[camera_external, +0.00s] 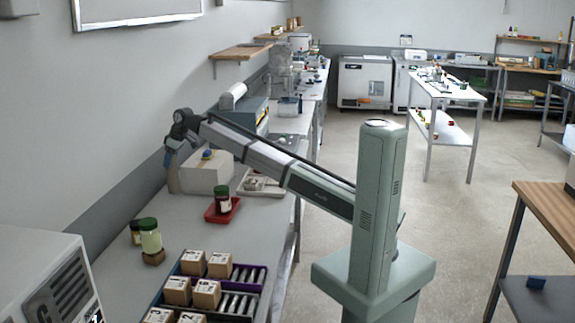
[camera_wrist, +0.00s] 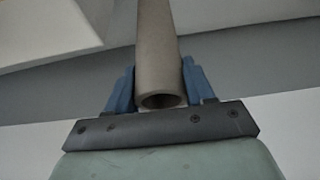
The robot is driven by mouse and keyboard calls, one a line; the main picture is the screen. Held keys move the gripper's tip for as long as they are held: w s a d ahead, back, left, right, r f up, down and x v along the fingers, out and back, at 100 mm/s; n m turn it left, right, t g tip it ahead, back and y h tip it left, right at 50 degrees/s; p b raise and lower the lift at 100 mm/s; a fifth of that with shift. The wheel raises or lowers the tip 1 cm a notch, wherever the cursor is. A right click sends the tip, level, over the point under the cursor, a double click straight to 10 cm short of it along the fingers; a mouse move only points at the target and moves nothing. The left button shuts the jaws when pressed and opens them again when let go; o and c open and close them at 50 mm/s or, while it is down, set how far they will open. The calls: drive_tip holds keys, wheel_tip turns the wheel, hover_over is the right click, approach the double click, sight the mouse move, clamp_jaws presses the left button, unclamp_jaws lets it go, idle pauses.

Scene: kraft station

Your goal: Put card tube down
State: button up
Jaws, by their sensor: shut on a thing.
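The card tube (camera_wrist: 157,45) is a plain grey-brown hollow cylinder. In the wrist view it stands between the two blue fingers of my gripper (camera_wrist: 158,88), its open end facing the camera. The gripper is shut on it. In the external view my gripper (camera_external: 170,157) points down at the far left of the bench, close to the wall. Below it a tan upright piece, the tube (camera_external: 173,182), shows beside the pale box. Its lower end is partly hidden, so I cannot tell whether it touches the bench.
A pale box (camera_external: 207,175) stands just right of the tube. A red tray (camera_external: 235,205) holds a dark jar (camera_external: 222,197). Green-lidded jars (camera_external: 150,235) stand nearer, with a divided crate (camera_external: 262,287) of small boxes in front. The bench between them is partly clear.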

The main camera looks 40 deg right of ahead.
drive_tip(key=shift+f, duration=2)
drive_tip(key=o, duration=1.3)
drive_tip(key=v, duration=1.2)
drive_tip(key=shift+w, duration=0.1)
